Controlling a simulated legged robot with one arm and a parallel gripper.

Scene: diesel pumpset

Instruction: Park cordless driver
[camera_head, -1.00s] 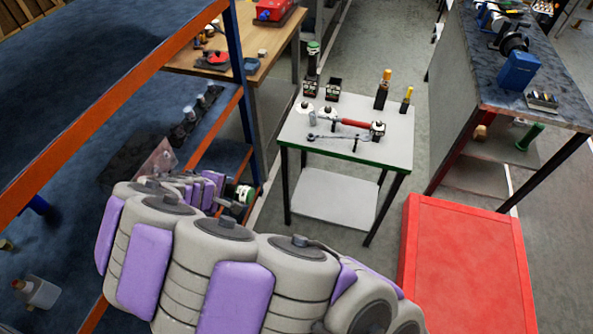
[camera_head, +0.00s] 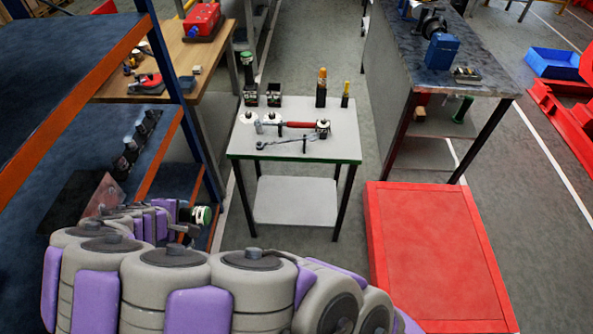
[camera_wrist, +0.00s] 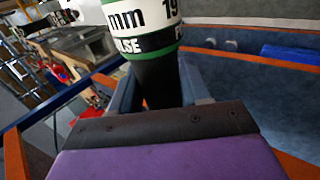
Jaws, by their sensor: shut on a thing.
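My gripper (camera_head: 187,226) is at the lower left in the head view, beside the blue shelf rack. It is shut on the cordless driver (camera_head: 203,215), which shows as a small white and green end there. In the wrist view the driver (camera_wrist: 155,25) has a white and green lettered body, and its black grip lies between the fingers. Its far end is out of view. A similar green-topped tool (camera_head: 247,68) stands upright at the back left of the white table (camera_head: 340,143). Two small black holders are there; the right one (camera_head: 273,96) looks empty.
The blue and orange rack (camera_head: 165,90) is close on the left. A red cabinet (camera_head: 430,255) stands at the right front, and a dark-topped bench (camera_head: 390,50) behind it. Grey floor shows between.

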